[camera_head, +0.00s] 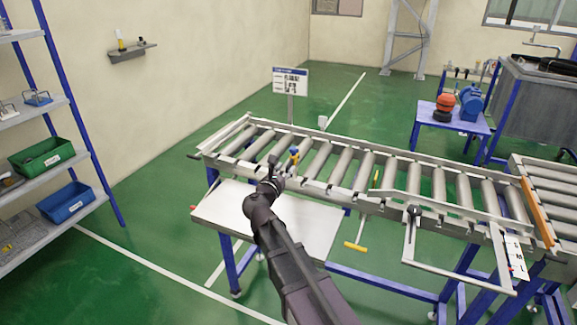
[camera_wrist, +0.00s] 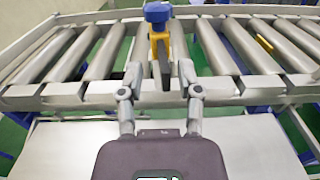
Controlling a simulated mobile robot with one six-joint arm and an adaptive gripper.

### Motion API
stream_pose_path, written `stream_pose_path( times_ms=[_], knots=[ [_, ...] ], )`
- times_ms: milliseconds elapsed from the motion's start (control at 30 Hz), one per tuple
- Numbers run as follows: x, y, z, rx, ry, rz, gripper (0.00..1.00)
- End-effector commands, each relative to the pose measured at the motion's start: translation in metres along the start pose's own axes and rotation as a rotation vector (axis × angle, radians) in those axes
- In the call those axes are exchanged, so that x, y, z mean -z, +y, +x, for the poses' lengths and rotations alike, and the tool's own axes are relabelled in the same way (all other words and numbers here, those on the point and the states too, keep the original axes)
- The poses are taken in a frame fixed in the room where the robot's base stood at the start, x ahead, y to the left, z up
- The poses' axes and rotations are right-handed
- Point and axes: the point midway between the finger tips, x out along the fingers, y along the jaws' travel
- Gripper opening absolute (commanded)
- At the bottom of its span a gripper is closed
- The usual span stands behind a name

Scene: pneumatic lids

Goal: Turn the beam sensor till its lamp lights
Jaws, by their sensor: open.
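The beam sensor, a small blue block (camera_head: 294,151) on a yellow bracket, stands at the near rail of the roller conveyor. In the wrist view its blue top (camera_wrist: 157,12) is straight ahead, with the yellow bracket below it. No lit lamp can be made out on it. My gripper (camera_head: 274,167) is just in front of the sensor, over the near edge. In the wrist view my gripper (camera_wrist: 160,76) is open, its fingers left and right of the bracket's line. I cannot tell whether either finger touches it.
The roller conveyor (camera_head: 232,160) runs across the middle, with a pale plate (camera_head: 310,218) below its near side. A yellow-handled lever (camera_head: 356,247) hangs in front, and a hinged frame (camera_head: 410,240) stands to the right. Shelves with bins (camera_head: 50,165) are at left.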

Motion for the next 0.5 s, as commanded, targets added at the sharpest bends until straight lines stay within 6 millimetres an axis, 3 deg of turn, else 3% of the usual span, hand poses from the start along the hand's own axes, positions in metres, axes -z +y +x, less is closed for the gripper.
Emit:
stream_pose_path(
  times_ms=[300,500],
  knots=[
    [0.000,-0.001,-0.055,-0.002,0.001,0.000,0.46],
    [-0.001,-0.001,-0.077,-0.001,0.001,-0.001,0.46]
  ],
)
